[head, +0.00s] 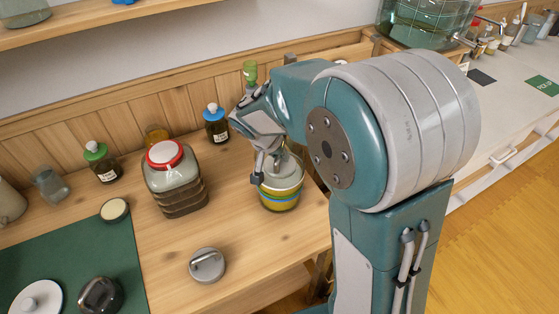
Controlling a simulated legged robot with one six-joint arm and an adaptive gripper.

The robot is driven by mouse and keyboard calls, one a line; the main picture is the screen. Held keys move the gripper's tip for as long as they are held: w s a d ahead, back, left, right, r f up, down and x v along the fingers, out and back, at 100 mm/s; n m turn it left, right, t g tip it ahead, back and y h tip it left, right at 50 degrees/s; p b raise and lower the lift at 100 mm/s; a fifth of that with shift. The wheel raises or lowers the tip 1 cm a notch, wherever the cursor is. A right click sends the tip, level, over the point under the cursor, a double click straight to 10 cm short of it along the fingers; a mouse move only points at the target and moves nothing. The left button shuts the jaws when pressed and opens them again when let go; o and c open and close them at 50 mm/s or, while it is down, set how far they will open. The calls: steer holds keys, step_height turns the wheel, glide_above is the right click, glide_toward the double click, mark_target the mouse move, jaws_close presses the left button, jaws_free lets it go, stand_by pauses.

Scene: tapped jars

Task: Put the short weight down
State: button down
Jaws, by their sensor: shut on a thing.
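My gripper (264,166) points down at the mouth of a round striped pot (281,198) in yellow, green and blue. It is shut on a pale grey thing (287,166), which fits the short weight. The fingers and the pot's rim hide most of it, so its full shape is unclear. I cannot tell whether it touches the pot.
A red-lidded jar (174,180) stands left of the pot, with a blue-capped bottle (215,124) behind. A grey handled disc (207,265) lies in front. A dark handled piece (100,295) and a white lid (36,299) lie on the green mat (75,252). Wood around the disc is bare.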

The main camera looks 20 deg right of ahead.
steer(key=shift+f, duration=1)
steer(key=c, duration=0.7)
jaws_free()
steer(key=shift+f, duration=0.1)
steer(key=shift+o, duration=0.2)
steer(key=v, duration=1.1)
steer(key=s+d+r+n+t+y, duration=0.1)
steer(key=s+d+r+n+y, duration=0.1)
steer(key=s, duration=0.7)
steer(key=s+d+r+n+t+y, duration=0.2)
steer(key=s+r+n, duration=0.1)
steer(key=s, duration=0.7)
steer(key=shift+s+r+n, duration=0.2)
steer(key=shift+s+n, duration=0.05)
steer(key=shift+n, duration=0.35)
